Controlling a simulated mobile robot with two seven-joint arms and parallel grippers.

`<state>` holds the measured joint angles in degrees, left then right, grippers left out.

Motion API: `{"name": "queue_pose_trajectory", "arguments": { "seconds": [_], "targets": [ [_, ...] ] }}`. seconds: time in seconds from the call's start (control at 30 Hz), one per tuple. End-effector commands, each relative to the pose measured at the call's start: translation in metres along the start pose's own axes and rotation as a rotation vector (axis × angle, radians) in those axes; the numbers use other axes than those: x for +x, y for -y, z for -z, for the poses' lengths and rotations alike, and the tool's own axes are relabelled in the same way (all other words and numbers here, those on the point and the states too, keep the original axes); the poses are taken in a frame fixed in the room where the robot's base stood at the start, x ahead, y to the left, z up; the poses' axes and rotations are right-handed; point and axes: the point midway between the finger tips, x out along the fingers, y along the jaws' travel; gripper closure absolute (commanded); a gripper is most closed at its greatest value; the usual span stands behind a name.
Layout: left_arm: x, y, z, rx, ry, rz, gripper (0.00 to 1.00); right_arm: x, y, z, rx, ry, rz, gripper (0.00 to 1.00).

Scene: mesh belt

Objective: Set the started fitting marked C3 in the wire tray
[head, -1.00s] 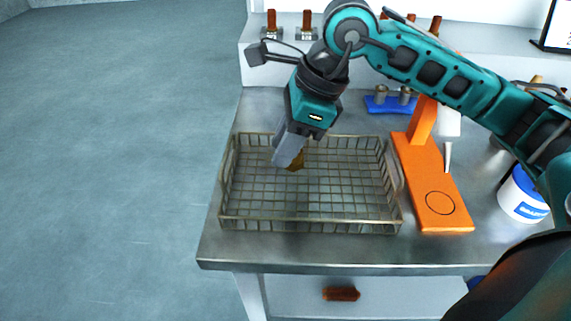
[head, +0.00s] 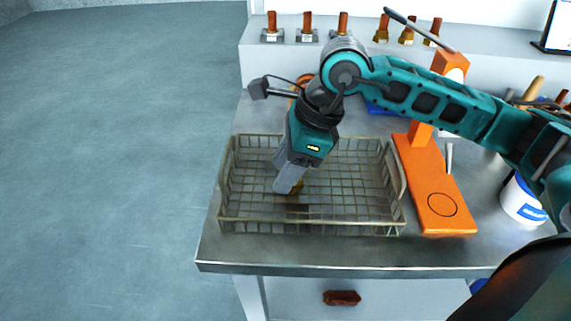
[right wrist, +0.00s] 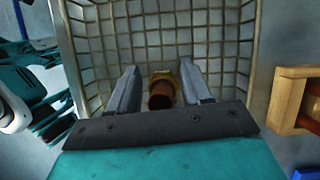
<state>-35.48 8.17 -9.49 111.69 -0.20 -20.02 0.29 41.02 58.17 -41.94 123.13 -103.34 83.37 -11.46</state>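The wire tray (head: 310,228) is a rectangular mesh basket on the steel bench; it also fills the upper part of the right wrist view (right wrist: 246,60). My right gripper (head: 288,188) reaches down into its left-centre part. No C3 mark is readable. My left gripper is not in view.
Several brown-stemmed fittings (head: 307,28) stand on the back ledge. An orange stand (head: 440,195) is close to the tray's right side. A white tub (head: 522,203) stands farther right. The tray's right half is empty.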

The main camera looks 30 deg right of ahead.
Motion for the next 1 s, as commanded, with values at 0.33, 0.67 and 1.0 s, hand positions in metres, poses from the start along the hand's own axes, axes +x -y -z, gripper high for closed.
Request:
{"name": "queue_pose_trajectory", "arguments": {
  "seconds": [0.33, 0.67, 1.0],
  "targets": [
    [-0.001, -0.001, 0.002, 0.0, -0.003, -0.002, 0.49, -0.001, 0.0, -0.001, 0.0, 0.0, 0.0, 0.43],
    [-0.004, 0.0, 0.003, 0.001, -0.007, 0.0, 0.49, -0.051, 0.001, -0.001, 0.0, 0.001, 0.007, 0.43],
    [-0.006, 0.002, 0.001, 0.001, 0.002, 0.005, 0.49, -0.113, 0.001, -0.002, 0.0, 0.001, 0.002, 0.43]
  ]
}}
